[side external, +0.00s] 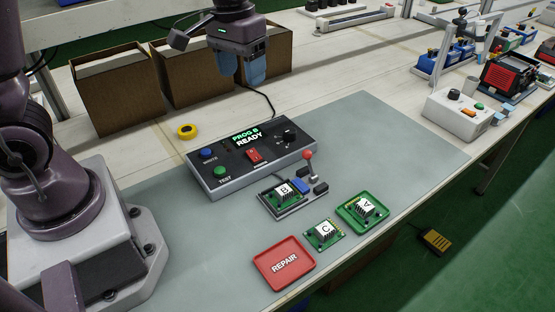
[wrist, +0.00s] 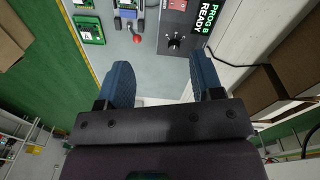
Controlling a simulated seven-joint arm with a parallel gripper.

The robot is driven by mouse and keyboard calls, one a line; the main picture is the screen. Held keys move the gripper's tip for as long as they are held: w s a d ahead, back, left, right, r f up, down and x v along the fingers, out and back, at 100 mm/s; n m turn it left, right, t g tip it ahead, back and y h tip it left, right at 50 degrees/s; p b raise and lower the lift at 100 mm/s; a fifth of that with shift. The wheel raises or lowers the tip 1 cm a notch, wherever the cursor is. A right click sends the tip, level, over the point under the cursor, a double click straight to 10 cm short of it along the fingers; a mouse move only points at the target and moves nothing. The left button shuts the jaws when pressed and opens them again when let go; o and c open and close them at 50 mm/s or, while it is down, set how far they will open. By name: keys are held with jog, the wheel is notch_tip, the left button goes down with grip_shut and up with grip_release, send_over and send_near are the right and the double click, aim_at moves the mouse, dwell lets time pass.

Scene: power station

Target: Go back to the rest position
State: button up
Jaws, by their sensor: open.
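Board B (side external: 284,193) sits in the fixture with the red-knobbed lever. Board A (side external: 366,209) lies in the green tray (side external: 347,221). Board C (side external: 324,234) lies on the mat beside it.
A red REPAIR tray (side external: 284,263) is empty at the mat's front edge. Open cardboard boxes (side external: 116,95) stand behind. A yellow tape roll (side external: 187,131) lies left of the control box. A grey box with buttons (side external: 457,116) stands to the right. The mat's right part is clear.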

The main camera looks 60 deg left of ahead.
jog(key=s+d+r+m+t, duration=0.1)
jog(key=s+r+t, duration=0.1)
jog(key=s+r, duration=0.2)
jog(key=s+d+r+m+t, duration=0.2)
jog(key=s+r+t, duration=0.1)
jog(key=s, duration=0.7)
jog(key=shift+s+r+y, duration=0.3)
jog(key=shift+s+r, duration=0.1)
jog(key=shift+r, duration=0.4)
